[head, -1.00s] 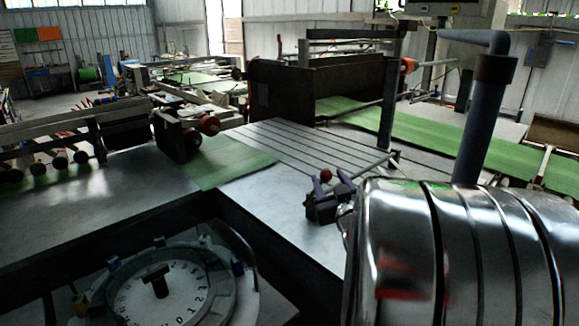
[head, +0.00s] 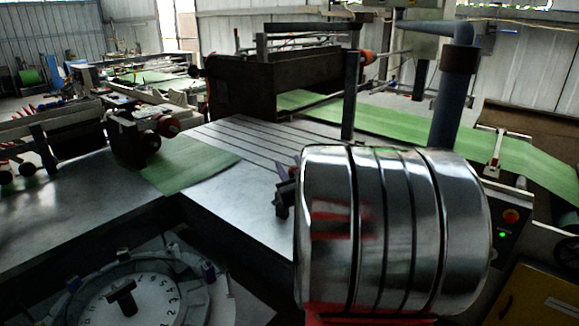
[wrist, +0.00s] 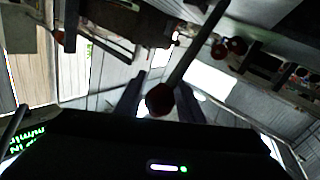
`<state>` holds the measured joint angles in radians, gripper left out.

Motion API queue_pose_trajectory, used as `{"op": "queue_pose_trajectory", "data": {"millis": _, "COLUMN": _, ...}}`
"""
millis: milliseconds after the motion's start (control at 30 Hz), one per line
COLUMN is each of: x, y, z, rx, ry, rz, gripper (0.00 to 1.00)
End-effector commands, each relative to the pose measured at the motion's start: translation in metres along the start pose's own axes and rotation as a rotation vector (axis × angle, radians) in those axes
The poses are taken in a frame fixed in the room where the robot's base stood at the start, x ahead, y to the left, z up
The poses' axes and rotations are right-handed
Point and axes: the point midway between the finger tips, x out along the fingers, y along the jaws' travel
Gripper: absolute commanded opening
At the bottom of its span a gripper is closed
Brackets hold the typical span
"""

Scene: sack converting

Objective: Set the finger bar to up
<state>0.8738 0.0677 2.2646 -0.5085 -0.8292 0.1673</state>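A rod with a dark red ball knob (wrist: 160,99), which looks like the finger bar's handle, shows in the wrist view. The rod runs from the knob up to the right. My gripper (wrist: 158,103) has its two fingers apart, one on each side of the knob; I cannot tell whether they touch it. In the head view my gripper (head: 288,176) is at the right edge of the slatted metal table (head: 262,140), partly behind my shiny arm. The knob and most of the rod are hidden there.
A dial (head: 130,300) with a dark pointer knob is at the lower left. A grey post (head: 350,95) and a thick blue-grey pipe (head: 452,100) stand behind my arm. A green sheet (head: 190,163) lies on the table's left. A control box with a red button (head: 511,216) is at right.

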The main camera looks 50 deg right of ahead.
Motion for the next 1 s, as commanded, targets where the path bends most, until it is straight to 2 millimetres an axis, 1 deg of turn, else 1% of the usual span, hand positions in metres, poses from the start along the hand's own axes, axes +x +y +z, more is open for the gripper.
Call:
{"op": "queue_pose_trajectory", "data": {"millis": 33, "x": 0.0000, "y": -0.0003, "z": 0.0000, "rx": 0.000, "ry": 0.000, "rz": 0.000, "gripper": 0.31}}
{"op": "queue_pose_trajectory", "data": {"millis": 67, "x": 0.0000, "y": -0.0003, "z": -0.0001, "rx": 0.000, "ry": 0.000, "rz": 0.000, "gripper": 0.29}}
{"op": "queue_pose_trajectory", "data": {"millis": 467, "x": 0.0000, "y": -0.0014, "z": -0.0001, "rx": 0.000, "ry": 0.000, "rz": -0.002, "gripper": 0.01}}
{"op": "queue_pose_trajectory", "data": {"millis": 633, "x": 0.0001, "y": -0.0019, "z": -0.0001, "rx": 0.000, "ry": 0.000, "rz": -0.003, "gripper": 0.00}}
{"op": "queue_pose_trajectory", "data": {"millis": 667, "x": 0.0025, "y": 0.0018, "z": 0.0009, "rx": -0.001, "ry": 0.000, "rz": -0.003, "gripper": 0.00}}
{"op": "queue_pose_trajectory", "data": {"millis": 800, "x": 0.0006, "y": -0.0006, "z": 0.0000, "rx": -0.001, "ry": -0.001, "rz": -0.002, "gripper": 0.00}}
{"op": "queue_pose_trajectory", "data": {"millis": 1000, "x": 0.0010, "y": 0.0021, "z": -0.0002, "rx": -0.008, "ry": -0.015, "rz": 0.003, "gripper": 0.00}}
